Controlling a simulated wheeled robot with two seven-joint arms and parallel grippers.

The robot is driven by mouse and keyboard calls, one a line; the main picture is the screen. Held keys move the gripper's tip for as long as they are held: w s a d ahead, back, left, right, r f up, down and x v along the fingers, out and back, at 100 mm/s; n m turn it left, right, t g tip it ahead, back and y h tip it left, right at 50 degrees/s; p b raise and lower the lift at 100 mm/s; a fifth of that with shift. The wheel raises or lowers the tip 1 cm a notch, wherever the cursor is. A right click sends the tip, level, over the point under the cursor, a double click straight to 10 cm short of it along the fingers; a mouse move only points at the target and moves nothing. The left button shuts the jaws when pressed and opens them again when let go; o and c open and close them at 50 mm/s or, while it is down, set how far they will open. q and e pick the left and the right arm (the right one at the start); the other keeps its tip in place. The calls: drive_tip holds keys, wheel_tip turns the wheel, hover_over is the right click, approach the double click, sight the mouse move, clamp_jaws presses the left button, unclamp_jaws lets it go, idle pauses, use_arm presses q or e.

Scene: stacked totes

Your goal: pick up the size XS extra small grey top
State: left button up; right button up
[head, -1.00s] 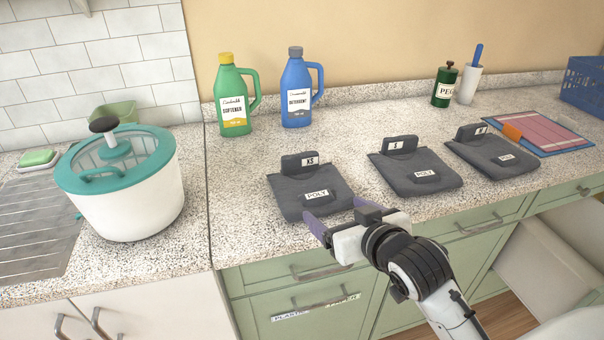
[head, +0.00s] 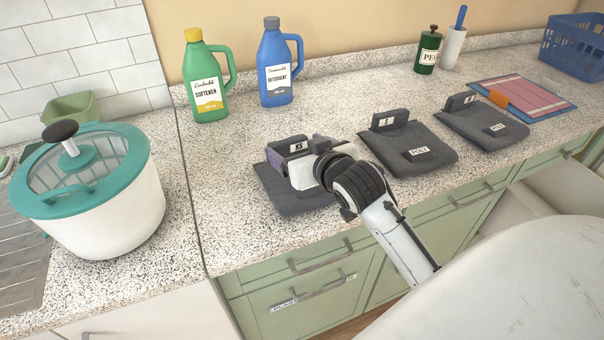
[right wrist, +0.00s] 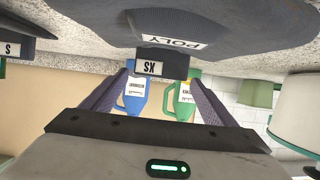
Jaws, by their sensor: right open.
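The size XS grey top (head: 290,198) is a folded dark grey garment lying on the counter, with a raised tag block (head: 291,141) marked XS at its back edge. In the right wrist view its POLY label (right wrist: 172,42) and XS label (right wrist: 149,67) show upside down. My right gripper (head: 297,152) is open over the top, its fingers on either side of the tag block. In the right wrist view the block stands between the fingertips (right wrist: 162,74); I cannot tell whether they touch it. My arm hides part of the top. My left gripper is out of view.
Two similar grey tops, one marked S (head: 408,148) and another (head: 483,124), lie to the right. Green softener (head: 207,80) and blue detergent (head: 276,68) bottles stand behind. A teal-lidded salad spinner (head: 100,195) is left. The counter left of the XS top is clear.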

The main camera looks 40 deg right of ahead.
sight(289, 143)
drive_tip(key=x, duration=0.3)
drive_tip(key=shift+w+f, duration=0.1)
drive_tip(key=shift+w, duration=0.1)
drive_tip(key=c, duration=1.2)
